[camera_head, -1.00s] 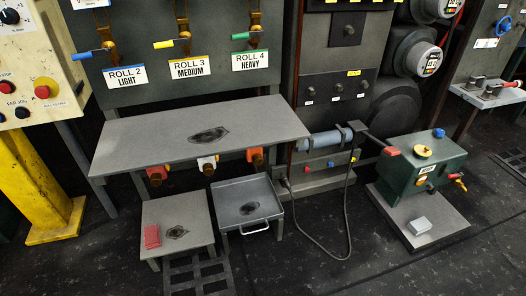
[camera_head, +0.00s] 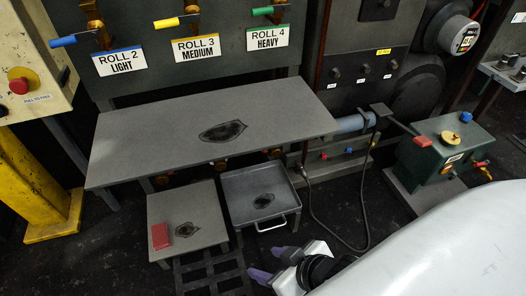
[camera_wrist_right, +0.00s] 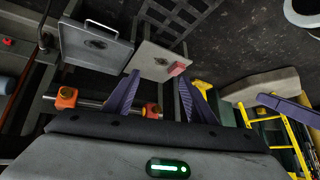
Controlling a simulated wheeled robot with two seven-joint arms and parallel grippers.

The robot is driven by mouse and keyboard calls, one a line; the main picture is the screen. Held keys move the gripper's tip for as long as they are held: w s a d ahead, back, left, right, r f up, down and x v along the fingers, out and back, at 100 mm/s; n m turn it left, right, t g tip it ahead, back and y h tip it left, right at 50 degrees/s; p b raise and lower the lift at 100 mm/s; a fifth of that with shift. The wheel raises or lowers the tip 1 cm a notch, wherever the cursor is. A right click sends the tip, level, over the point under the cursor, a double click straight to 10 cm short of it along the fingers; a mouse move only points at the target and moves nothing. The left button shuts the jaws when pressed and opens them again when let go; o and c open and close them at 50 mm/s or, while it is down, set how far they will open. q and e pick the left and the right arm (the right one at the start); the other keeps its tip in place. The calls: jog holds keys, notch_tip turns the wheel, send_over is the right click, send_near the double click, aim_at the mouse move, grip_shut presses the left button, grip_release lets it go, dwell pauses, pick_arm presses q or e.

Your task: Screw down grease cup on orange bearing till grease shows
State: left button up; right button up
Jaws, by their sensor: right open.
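My right gripper (camera_head: 270,265) is open and empty, low in front of the tray, its two purple fingers spread. In the right wrist view its fingers (camera_wrist_right: 158,92) point toward the bearings. One orange bearing (camera_wrist_right: 66,97) with a brass-coloured grease cup shows left of the fingers; another orange bearing (camera_wrist_right: 152,110) shows between them, partly hidden. Neither is touched, as far as I can see. In the head view the table top largely hides the bearings. No grease can be made out. A purple part at the right of the wrist view looks like my left gripper (camera_wrist_right: 285,106); its opening is unclear.
The grey table (camera_head: 130,152) overhangs the bearings. Below stand a low stool (camera_head: 205,210) with a red block (camera_head: 160,236) and a grey tray (camera_head: 238,190) with a handle. A hose (camera_head: 325,238) hangs at right, beside a green pump box (camera_head: 475,140).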

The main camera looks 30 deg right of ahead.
jog(key=d+g+h, duration=0.2)
jog(key=d, duration=0.4)
jog(key=m+t+h+b, duration=0.1)
jog(key=m+t+h, duration=0.3)
jog(key=t, duration=0.4)
send_near(276, 153)
jog(key=b+x, duration=0.4)
jog(key=x, duration=0.5)
jog(key=shift+b, duration=0.4)
jog(key=shift+w, duration=0.3)
pick_arm(q)
jog(key=shift+m+g+h, duration=0.7)
jog(key=shift+m+g, duration=0.1)
jog(key=d+f, duration=0.1)
jog(key=w+d+f, duration=0.1)
jog(key=d, duration=0.1)
jog(key=shift+w+d, duration=0.2)
jog(key=shift+d, duration=0.1)
pick_arm(e)
jog(key=shift+c, duration=0.2)
jog(key=c, duration=1)
